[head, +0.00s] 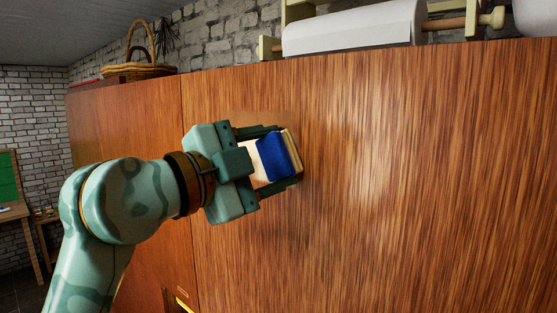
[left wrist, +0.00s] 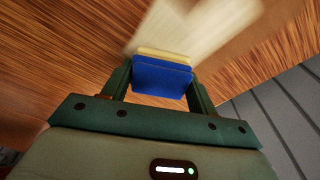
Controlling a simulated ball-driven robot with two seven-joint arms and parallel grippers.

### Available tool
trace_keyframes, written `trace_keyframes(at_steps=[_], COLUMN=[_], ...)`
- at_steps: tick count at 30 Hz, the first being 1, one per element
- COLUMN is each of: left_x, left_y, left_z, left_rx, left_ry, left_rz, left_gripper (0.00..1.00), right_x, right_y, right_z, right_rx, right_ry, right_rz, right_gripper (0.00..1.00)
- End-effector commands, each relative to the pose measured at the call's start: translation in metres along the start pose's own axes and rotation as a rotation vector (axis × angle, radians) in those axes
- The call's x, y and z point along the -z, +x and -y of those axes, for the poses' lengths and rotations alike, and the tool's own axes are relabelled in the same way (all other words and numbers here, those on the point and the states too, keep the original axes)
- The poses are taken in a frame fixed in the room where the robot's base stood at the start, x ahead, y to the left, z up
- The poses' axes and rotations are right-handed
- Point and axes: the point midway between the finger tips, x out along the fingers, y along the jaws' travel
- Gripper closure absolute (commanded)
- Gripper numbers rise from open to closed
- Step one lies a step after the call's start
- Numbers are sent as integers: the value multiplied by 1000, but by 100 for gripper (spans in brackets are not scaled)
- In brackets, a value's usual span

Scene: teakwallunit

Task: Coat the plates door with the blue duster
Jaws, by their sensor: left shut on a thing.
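The blue duster (head: 271,158) is a small block with a blue body and a pale cream face. My left gripper (head: 279,157) is shut on it and holds it up against or very near the wooden door front (head: 400,190); I cannot tell whether it touches. In the left wrist view the duster (left wrist: 162,77) sits between the two fingers, its cream edge toward the wood. A pale, lighter patch (left wrist: 190,32) shows on the wood beyond the duster. My right gripper is in neither view.
On top of the wall unit stand a wicker basket (head: 138,69) at the left and a paper towel roll (head: 352,30) on a wooden holder. A wooden table with a green board (head: 9,178) is at the far left. The door front right of my gripper is clear.

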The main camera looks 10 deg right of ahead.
Motion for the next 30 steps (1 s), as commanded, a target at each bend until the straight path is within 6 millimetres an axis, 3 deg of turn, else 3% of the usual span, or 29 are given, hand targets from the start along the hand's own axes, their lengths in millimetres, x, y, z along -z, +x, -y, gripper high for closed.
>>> trace_keyframes(at_steps=[30], left_x=[-65], left_y=[-8], left_z=[34], left_rx=[-1], left_ry=[-2], left_rz=[1], left_gripper=[60], right_x=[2], right_y=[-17], right_z=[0], right_rx=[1], right_ry=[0], right_rz=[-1], right_gripper=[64])
